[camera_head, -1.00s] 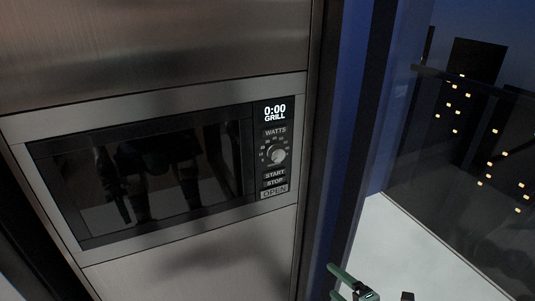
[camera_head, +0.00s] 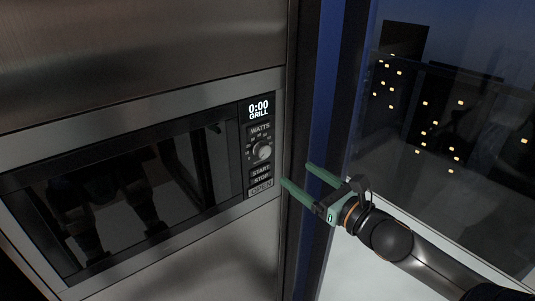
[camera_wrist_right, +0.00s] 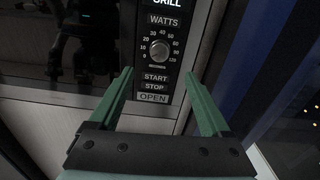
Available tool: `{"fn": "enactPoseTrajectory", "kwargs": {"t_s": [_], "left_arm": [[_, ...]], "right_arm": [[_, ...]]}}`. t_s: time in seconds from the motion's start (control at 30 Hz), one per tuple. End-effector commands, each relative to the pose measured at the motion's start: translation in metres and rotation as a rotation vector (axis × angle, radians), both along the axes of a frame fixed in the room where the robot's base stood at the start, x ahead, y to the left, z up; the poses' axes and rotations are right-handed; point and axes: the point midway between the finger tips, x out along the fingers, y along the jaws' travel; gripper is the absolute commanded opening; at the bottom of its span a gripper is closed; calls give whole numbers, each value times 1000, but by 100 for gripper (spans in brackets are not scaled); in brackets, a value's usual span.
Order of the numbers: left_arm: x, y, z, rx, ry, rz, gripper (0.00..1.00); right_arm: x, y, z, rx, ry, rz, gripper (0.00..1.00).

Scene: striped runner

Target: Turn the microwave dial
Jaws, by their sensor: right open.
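The microwave (camera_head: 120,180) is built into a steel front, with a dark glass door and a control panel on its right. The round silver dial (camera_head: 262,151) sits under the WATTS label, above the START, STOP and OPEN buttons; the display reads 0:00 GRILL. The dial also shows in the right wrist view (camera_wrist_right: 159,50). My right gripper (camera_head: 295,174) is open and empty, its green fingers pointing at the panel from the lower right, apart from the dial. In the right wrist view the fingers (camera_wrist_right: 160,85) stand either side of the lower panel, below the dial. My left gripper is out of view.
A blue vertical strip (camera_head: 322,120) and dark frame stand right of the microwave. Beyond is a glass pane (camera_head: 450,120) with a dark view and small lights. A steel panel (camera_head: 230,255) lies below the microwave.

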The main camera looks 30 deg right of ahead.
Motion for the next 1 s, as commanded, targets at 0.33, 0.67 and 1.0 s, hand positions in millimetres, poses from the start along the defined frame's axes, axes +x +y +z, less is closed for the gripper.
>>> {"fn": "enactPoseTrajectory", "kwargs": {"t_s": [0.33,0.67,1.0], "left_arm": [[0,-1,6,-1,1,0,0],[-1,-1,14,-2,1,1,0],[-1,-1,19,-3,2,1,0]], "right_arm": [[39,3,2,3,-1,-2,82],[79,5,2,6,0,-3,82],[111,8,0,5,2,-1,82]]}}
